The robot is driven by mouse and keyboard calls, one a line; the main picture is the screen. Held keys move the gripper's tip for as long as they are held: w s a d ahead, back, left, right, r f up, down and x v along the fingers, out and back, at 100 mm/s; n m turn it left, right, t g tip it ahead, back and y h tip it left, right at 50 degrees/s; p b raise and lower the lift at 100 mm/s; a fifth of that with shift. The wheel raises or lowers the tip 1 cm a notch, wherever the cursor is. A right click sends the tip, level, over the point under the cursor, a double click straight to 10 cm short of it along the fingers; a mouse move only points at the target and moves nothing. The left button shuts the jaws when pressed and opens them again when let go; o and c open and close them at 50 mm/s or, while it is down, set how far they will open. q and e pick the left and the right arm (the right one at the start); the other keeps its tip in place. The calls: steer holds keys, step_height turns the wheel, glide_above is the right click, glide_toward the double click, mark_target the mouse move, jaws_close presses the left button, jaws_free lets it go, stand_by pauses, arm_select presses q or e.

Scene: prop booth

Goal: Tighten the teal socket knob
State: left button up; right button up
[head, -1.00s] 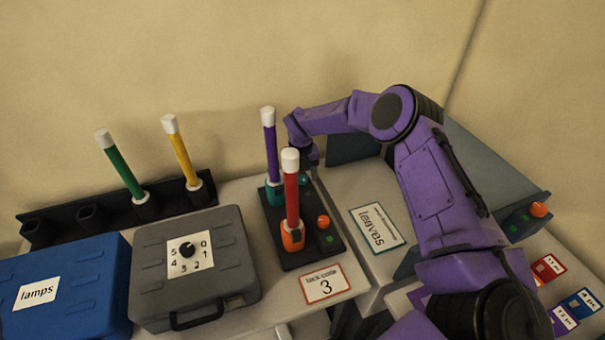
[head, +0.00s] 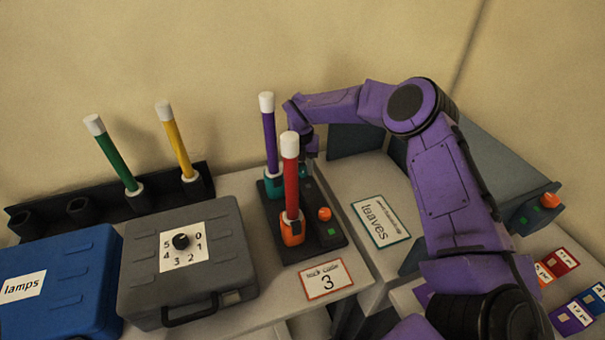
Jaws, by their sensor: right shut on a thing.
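The teal socket (head: 272,186) is at the back of a black base and holds a purple rod (head: 268,140) with a white top, upright. The teal socket knob (head: 305,172) is a small piece at the socket's right side, mostly hidden by my right gripper. My right gripper (head: 305,162) reaches down from behind and is shut on the teal knob; its fingertips are small and partly hidden. In front, an orange socket (head: 292,232) holds a red rod (head: 291,182). Its orange knob (head: 324,214) is free. My left gripper is out of view.
A grey case with a dial (head: 225,270) and a blue "lamps" case (head: 85,262) stand left. Behind them, a black rack (head: 165,207) holds green and yellow rods. A "lock code 3" card (head: 326,283) and a "leaves" card (head: 382,221) lie near the base.

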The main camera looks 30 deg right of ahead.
mark_target(303, 169)
steer(key=m+b, duration=0.5)
steer(key=b, duration=0.1)
steer(key=m+b, duration=0.5)
steer(key=b, duration=0.2)
steer(key=m+b, duration=0.6)
steer(key=shift+w+d+f+y+b, duration=0.1)
steer(key=shift+f+y+b, duration=0.15)
steer(key=shift+y+b, duration=0.05)
steer(key=shift+m+b, duration=0.95)
steer(key=shift+m, duration=0.05)
steer(key=shift+r+m+b, duration=0.25)
steer(key=shift+m+b, duration=0.25)
steer(key=o, duration=1)
steer(key=shift+o, duration=0.2)
step_height(303, 169, up, 11)
steer(key=p, duration=0.4)
steer(key=shift+d+f, duration=0.15)
steer(key=shift+f, duration=0.05)
